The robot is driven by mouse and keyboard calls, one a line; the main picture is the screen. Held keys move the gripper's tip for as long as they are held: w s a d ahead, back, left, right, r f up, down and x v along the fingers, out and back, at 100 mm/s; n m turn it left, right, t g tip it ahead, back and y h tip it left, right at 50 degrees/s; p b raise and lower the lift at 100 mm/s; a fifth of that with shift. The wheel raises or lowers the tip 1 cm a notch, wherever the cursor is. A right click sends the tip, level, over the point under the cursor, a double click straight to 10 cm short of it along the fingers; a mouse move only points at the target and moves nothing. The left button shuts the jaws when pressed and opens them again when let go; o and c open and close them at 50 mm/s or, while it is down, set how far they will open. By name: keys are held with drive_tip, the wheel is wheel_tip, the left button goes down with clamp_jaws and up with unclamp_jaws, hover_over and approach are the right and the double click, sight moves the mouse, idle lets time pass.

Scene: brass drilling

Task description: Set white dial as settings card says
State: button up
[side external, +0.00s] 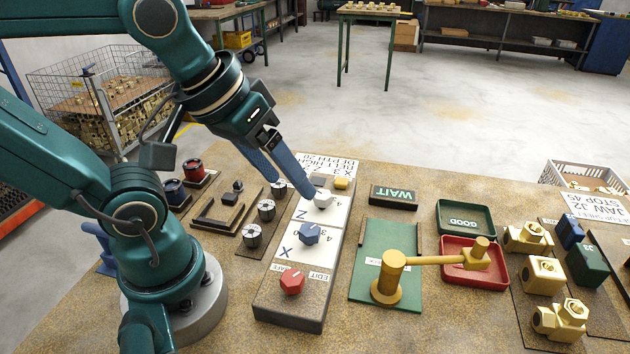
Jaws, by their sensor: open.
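The white dial (323,198) sits on the upper part of a long control panel (290,314), beside the letter Z. A blue dial (309,234) and a red dial (292,281) sit lower on the same panel. A white settings card (342,164) lies at the panel's far end; I can make out "X 3", "HIGH" and "DEPTH 20", partly covered. My gripper (293,187) is open, with two blue fingers pointing down. The right fingertip is at the left edge of the white dial; I cannot tell if it touches. The left fingertip is out beyond the panel's left edge.
A yellow button (342,183) is close behind the white dial. Several round metal pieces (266,210) stand left of the panel. On the right are a WAIT sign (394,195), a green mat (365,304) with a brass stand (388,285), and green and red trays (466,217).

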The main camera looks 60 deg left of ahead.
drive_tip(key=w+a+r+n+g, duration=0.1)
drive_tip(key=w+a+n, duration=0.1)
drive_tip(key=w+n, duration=0.25)
drive_tip(key=n+g, duration=0.4)
drive_tip(key=n, duration=0.3)
hover_over(323, 196)
drive_tip(key=f, duration=0.6)
drive_tip(key=shift+w+f, duration=0.2)
drive_tip(key=shift+f, duration=0.2)
drive_tip(key=shift+s+a+f+g, duration=0.15)
drive_tip(key=shift+f+g, duration=0.15)
drive_tip(key=shift+f, duration=2.65)
clamp_jaws()
